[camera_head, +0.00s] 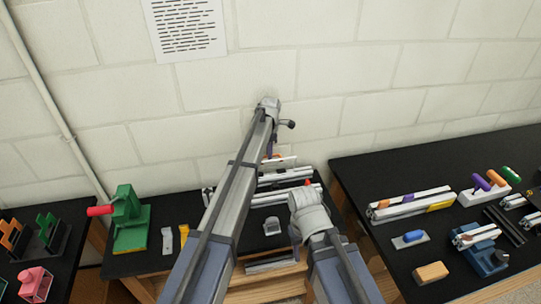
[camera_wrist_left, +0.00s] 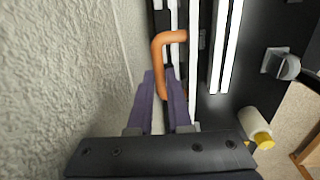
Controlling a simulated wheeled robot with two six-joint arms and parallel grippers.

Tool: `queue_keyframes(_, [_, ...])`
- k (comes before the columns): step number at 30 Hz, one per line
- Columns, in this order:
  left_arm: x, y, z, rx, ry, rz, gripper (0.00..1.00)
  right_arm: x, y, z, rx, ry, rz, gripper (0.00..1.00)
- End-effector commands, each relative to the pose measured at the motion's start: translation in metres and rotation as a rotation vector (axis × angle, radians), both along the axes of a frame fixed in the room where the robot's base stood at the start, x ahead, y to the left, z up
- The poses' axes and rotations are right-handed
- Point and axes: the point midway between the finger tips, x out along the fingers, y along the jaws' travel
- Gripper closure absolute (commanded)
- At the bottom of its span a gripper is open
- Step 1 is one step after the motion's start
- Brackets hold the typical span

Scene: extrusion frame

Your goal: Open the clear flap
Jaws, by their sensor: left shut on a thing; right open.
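My left gripper (camera_wrist_left: 163,92) shows in the left wrist view with its two purple fingers shut on the lower end of a bent orange handle (camera_wrist_left: 157,55). The handle's upper end runs right to the white and silver extrusion bars (camera_wrist_left: 194,55). In the head view this gripper is small and mostly hidden beside my left arm, near the wall. I cannot make out the clear flap's panel. My right arm's pale rounded end shows in the head view, but its fingers do not.
A pale wall stands close on the left in the wrist view. A green vise (camera_head: 129,222) with a red handle is on the middle bench. The right-hand black bench (camera_head: 350,178) holds extrusions, colored-handled tools and a wooden block (camera_head: 431,272).

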Motion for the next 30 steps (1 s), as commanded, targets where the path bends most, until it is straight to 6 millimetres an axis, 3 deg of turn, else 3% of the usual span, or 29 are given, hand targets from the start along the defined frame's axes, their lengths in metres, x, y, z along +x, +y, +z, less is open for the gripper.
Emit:
queue_keyframes(4, [0.000, 0.000, 0.000, 0.000, -0.001, 0.000, 1.00, 0.000, 0.000, 0.000, 0.000, 0.000, 0.000, 0.50])
queue_keyframes(5, [0.000, 0.000, 0.000, 0.000, -0.001, 0.000, 0.80, 0.000, 0.000, 0.000, 0.000, 0.000, 0.000, 0.50])
queue_keyframes(12, [0.000, 0.000, 0.000, 0.000, -0.001, 0.000, 0.53, 0.000, 0.000, 0.000, 0.000, 0.000, 0.000, 0.50])
queue_keyframes(23, [-0.001, 0.000, 0.003, 0.000, 0.000, 0.000, 0.53, 0.000, 0.000, 0.003, 0.000, 0.000, 0.000, 0.50])
queue_keyframes(30, [-0.003, -0.001, 0.022, 0.000, 0.000, 0.000, 0.53, 0.000, 0.000, 0.022, 0.000, 0.000, -0.001, 0.50])
